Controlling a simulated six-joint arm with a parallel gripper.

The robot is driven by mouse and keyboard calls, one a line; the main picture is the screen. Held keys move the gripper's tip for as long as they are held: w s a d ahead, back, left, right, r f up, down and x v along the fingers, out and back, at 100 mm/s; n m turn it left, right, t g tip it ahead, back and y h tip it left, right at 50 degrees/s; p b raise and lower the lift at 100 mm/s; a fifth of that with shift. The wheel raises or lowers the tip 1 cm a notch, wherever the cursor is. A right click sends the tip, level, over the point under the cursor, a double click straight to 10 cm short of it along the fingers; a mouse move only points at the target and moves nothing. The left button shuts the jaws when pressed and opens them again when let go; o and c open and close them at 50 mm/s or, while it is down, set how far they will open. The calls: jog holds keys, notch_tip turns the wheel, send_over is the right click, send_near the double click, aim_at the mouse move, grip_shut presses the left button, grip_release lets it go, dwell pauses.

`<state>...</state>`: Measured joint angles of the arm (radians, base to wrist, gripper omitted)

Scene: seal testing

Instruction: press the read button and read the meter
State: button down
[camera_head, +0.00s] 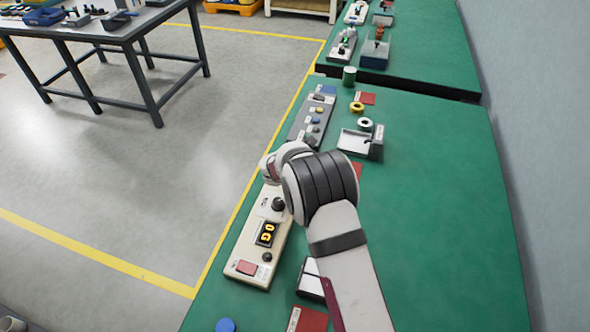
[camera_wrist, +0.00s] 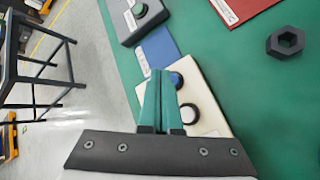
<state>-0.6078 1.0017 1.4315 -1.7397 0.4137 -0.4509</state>
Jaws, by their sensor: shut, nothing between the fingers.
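A cream meter box (camera_head: 258,243) lies along the left edge of the green bench in the head view. Its dark display (camera_head: 266,233) shows orange characters that look like "0G", turned sideways. A black knob (camera_head: 278,204), a small dark button (camera_head: 267,257) and a red patch (camera_head: 247,267) are on its top. In the wrist view, my gripper (camera_wrist: 160,74) has its teal fingers together, empty, over a cream panel (camera_wrist: 207,103) with a blue button (camera_wrist: 176,79) and a black round part (camera_wrist: 190,112). The fingertips are beside the blue button; contact cannot be told. My arm hides the gripper in the head view.
A grey box with several knobs (camera_head: 312,120) lies beyond the meter box. A white tray (camera_head: 354,142), a yellow ring (camera_head: 357,107) and a green cylinder (camera_head: 349,75) stand nearby. A black hex nut (camera_wrist: 286,42) lies right in the wrist view. The bench's right side is clear.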

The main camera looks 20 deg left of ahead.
dwell(0.8)
jog(key=shift+f, duration=0.4)
jog(key=shift+f, duration=0.4)
dwell(0.4)
jog(key=shift+r, duration=0.8)
notch_tip(320, 180, up, 5)
jog(key=shift+r, duration=0.1)
dwell(0.5)
dwell(0.5)
